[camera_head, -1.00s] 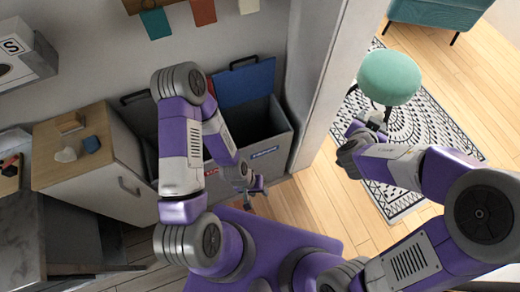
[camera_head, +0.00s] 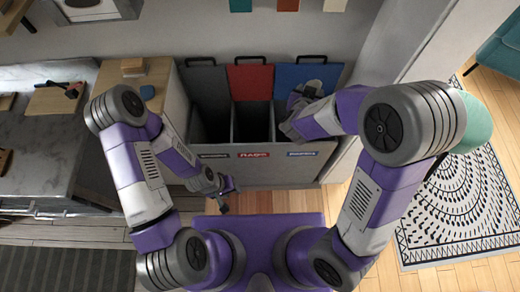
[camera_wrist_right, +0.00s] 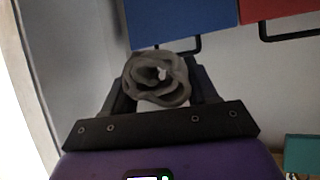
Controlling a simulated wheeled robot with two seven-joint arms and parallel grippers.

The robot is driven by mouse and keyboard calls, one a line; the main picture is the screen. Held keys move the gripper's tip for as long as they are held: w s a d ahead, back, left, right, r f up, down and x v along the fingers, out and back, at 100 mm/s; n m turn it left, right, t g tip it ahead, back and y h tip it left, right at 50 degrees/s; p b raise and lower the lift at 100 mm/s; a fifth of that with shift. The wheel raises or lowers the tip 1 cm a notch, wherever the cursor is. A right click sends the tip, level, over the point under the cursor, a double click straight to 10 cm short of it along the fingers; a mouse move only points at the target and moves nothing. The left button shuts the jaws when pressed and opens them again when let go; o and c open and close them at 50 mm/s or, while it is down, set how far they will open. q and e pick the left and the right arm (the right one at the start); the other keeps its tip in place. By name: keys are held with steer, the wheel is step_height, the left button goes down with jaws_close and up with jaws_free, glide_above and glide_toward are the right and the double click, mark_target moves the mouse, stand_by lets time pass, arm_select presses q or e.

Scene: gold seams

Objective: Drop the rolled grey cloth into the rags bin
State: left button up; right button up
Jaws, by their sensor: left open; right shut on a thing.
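The rolled grey cloth (camera_wrist_right: 157,78) is a loose spiral roll in the right wrist view, held between the fingers of my right gripper (camera_head: 306,94). In the head view that gripper is at the right-hand compartment, in front of the blue lid (camera_head: 290,74); I cannot tell its height above the opening. The rags bin (camera_head: 253,155) is the middle compartment, labelled RAGS, with its red lid (camera_head: 250,82) raised. It lies just left of my right gripper. My left gripper (camera_head: 225,198) is open and low, in front of the bin unit's left part.
The left compartment has a raised grey lid (camera_head: 205,82). A wooden-topped cabinet (camera_head: 145,82) and a grey counter (camera_head: 45,150) stand at the left. A wall edge (camera_head: 400,40) and a green stool (camera_head: 476,122) are at the right.

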steer(key=w+a+f+b, duration=0.2)
steer(key=a+f, duration=0.3)
steer(key=f, duration=0.3)
steer(key=w+a+f+m+h+b, duration=0.1)
steer(key=w+a+f+b, duration=0.2)
steer(key=a+f, duration=0.3)
steer(key=w+a+f+m+g+h+b, duration=0.1)
steer(key=w+a+f, duration=0.3)
steer(key=f, duration=0.7)
steer(key=shift+a+f+b, duration=0.4)
steer(key=shift+a+b, duration=0.3)
steer(key=shift+b, duration=0.15)
steer(key=o, duration=1.1)
steer(key=shift+s+r, duration=0.1)
steer(key=p+v, duration=0.1)
steer(key=v, duration=0.6)
steer(key=shift+p, duration=0.4)
